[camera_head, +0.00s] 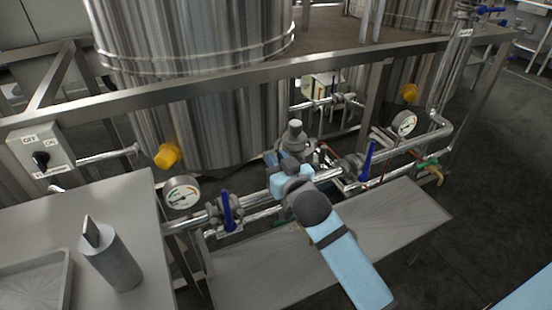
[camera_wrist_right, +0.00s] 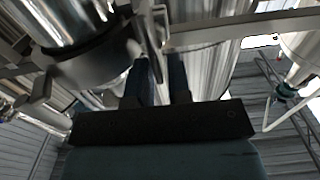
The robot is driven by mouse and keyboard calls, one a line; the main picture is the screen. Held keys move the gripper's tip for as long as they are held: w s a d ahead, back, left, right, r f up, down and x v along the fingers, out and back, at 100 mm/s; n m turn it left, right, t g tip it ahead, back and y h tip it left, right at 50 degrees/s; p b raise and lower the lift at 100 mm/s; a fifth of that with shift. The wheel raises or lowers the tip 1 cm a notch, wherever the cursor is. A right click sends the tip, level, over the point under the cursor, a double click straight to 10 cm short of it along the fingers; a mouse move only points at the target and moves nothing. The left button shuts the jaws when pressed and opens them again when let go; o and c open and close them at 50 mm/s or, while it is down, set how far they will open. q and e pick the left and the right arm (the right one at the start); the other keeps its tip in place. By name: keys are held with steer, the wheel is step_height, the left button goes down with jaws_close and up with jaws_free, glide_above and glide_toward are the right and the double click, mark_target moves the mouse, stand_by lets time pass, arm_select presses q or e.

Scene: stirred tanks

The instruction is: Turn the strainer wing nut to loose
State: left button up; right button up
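The strainer (camera_head: 296,138) is a grey metal body with a round cap on the pipe run, in the middle of the head view. My right gripper (camera_head: 273,159) reaches it from the front, its fingers close to the strainer's left side and partly hidden by my wrist. In the right wrist view the two dark blue fingers (camera_wrist_right: 163,75) stand apart with a visible gap. A thin metal piece (camera_wrist_right: 158,28), perhaps the wing nut, shows just beyond the fingertips; I cannot tell whether they touch it. The wing nut cannot be made out in the head view. My left gripper is out of view.
A blue-handled valve stands left (camera_head: 227,210) and another right (camera_head: 366,160) of the strainer. Pressure gauges (camera_head: 182,192) and (camera_head: 404,124) sit on the pipe. A steel frame rail (camera_head: 230,80) crosses behind. A grey cylinder (camera_head: 112,262) stands on the left table (camera_head: 80,210).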

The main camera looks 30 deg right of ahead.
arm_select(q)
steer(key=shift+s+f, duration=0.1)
arm_select(e)
jaws_close()
